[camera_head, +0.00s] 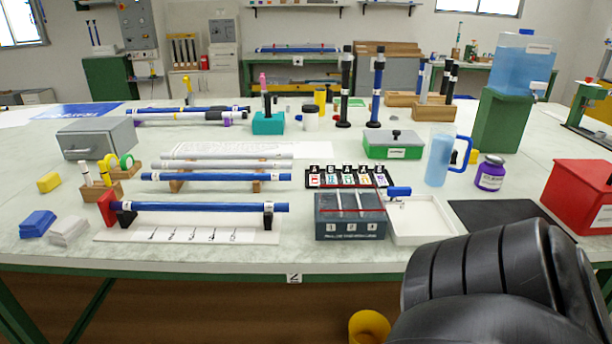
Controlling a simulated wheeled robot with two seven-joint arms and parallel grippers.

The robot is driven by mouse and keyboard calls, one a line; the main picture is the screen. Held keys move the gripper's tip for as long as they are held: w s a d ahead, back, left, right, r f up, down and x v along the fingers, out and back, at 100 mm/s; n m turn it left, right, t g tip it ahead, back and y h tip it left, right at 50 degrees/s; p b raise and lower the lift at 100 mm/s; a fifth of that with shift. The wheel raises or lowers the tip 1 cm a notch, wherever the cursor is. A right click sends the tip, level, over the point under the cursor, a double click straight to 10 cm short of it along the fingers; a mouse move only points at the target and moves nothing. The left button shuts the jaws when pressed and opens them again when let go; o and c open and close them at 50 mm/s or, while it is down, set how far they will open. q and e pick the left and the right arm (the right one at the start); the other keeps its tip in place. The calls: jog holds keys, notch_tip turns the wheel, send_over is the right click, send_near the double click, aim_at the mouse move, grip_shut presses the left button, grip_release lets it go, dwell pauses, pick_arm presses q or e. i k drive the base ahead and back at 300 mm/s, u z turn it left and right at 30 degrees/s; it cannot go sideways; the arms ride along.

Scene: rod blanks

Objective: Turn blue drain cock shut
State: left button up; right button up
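A blue drain cock (398,191) shows at the upper right corner of a dark grey box (349,228) with numbered labels. Its handle looks roughly level, and a small light spout seems to hang under it over a shallow white tray (442,240). I cannot tell from this view whether the cock is open or shut. My black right arm fills the lower right, in front of the table edge, but its gripper is out of the picture. My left gripper is not in view. Nothing of mine touches the cock.
A blue jug (438,160), a purple jar (490,174) and a red box (582,195) stand to the right. A black mat (505,217) lies beside the tray. A rack of labelled cards (340,180) stands behind the box. A blue rod (200,207) on supports lies left.

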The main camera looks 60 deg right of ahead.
aim_at(393, 193)
jog(key=u, duration=0.15)
jog(key=k, duration=1.05)
jog(key=z, duration=1.5)
jog(key=i, duration=0.3)
jog(key=z, duration=0.05)
